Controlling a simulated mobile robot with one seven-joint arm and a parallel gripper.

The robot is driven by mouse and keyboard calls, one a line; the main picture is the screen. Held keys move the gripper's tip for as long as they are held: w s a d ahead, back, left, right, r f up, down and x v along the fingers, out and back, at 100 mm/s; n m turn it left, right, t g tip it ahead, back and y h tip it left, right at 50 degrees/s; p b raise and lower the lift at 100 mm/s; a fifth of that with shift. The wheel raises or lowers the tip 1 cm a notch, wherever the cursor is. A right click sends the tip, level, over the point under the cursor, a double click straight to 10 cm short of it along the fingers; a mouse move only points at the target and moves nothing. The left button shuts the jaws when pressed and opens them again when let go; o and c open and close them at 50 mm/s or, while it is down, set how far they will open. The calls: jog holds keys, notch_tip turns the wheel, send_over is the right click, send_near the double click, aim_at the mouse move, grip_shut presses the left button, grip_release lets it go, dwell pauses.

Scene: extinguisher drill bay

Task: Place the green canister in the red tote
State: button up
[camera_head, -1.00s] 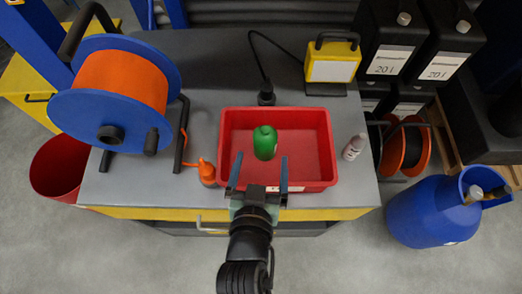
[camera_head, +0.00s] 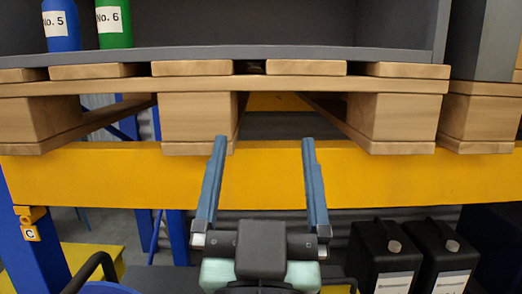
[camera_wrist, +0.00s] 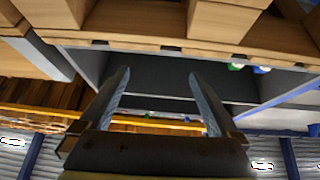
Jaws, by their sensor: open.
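My gripper (camera_head: 264,141) is open, with its two blue-grey fingers apart and nothing between them. It is raised in front of a yellow beam and a wooden pallet. It also shows open in the wrist view (camera_wrist: 159,73). A small green end (camera_wrist: 235,67) shows in the wrist view.
A blue cylinder labelled No. 5 (camera_head: 60,24) stands left of the green one. The wooden pallet (camera_head: 200,115) and yellow beam (camera_head: 400,180) cross the space ahead of my fingers. Black jerrycans (camera_head: 385,255) stand at lower right.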

jog(key=s+r+t, duration=0.3)
jog(key=s+r, duration=0.3)
jog(key=r, duration=0.5)
jog(key=shift+a+r+n+y, duration=0.15)
jog(key=shift+r+n+y, duration=0.1)
jog(key=shift+n+y, duration=0.15)
